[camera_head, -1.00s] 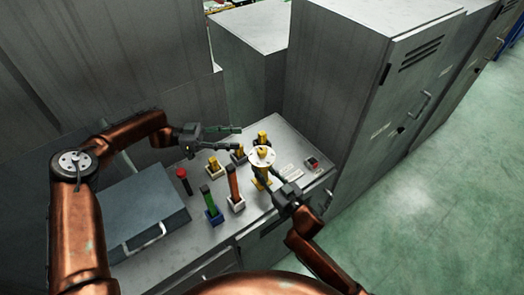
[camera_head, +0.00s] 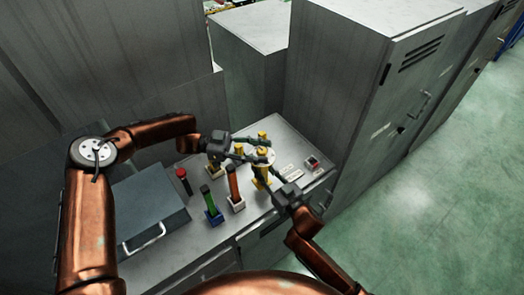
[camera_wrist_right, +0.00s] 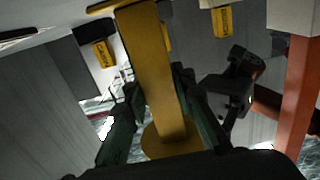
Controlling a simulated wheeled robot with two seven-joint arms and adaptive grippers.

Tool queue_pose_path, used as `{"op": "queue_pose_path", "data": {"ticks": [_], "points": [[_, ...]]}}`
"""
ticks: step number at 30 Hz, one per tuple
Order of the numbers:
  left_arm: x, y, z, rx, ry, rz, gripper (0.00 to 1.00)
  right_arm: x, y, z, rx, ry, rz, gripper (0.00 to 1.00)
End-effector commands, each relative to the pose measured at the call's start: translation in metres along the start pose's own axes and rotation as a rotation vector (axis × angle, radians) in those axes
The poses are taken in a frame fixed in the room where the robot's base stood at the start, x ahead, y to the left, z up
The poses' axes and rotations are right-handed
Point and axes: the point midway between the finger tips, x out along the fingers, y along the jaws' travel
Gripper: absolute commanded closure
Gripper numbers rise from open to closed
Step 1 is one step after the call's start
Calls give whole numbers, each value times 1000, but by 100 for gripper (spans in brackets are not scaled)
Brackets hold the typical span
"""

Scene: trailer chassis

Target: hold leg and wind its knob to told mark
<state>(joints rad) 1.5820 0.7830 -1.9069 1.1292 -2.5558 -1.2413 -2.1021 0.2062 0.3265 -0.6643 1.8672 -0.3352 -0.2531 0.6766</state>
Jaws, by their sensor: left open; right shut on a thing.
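A yellow leg (camera_head: 261,182) stands upright on the bench, with a pale round disc and a yellow knob (camera_head: 262,152) near its top. My right gripper (camera_head: 277,177) is shut on this leg's post; the right wrist view shows its dark fingers on both sides of the yellow post (camera_wrist_right: 157,75). My left gripper (camera_head: 266,151) is open, its fingers reaching from the left at the height of the knob. It partly hides the disc. Whether its fingers touch the knob cannot be told.
An orange post (camera_head: 233,182) and a green post (camera_head: 208,202) stand to the left on the bench. A red-topped knob (camera_head: 182,175), a grey case (camera_head: 140,205) and a small device (camera_head: 312,163) also sit there. Tall grey cabinets (camera_head: 340,80) border the back and right.

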Motion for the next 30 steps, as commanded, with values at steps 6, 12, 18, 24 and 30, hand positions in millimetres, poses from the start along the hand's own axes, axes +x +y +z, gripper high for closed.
{"op": "queue_pose_path", "data": {"ticks": [6,12,18,24,30], "points": [[5,0,0,0,0,0,57,0,0,0,0,0,0,100],[4,0,0,0,0,0,61,0,0,0,0,0,0,100],[4,0,0,0,0,0,75,0,0,0,0,0,1,100],[4,0,0,0,0,0,89,0,0,0,0,0,1,100],[4,0,0,0,0,-1,100,0,0,0,0,0,1,100]]}}
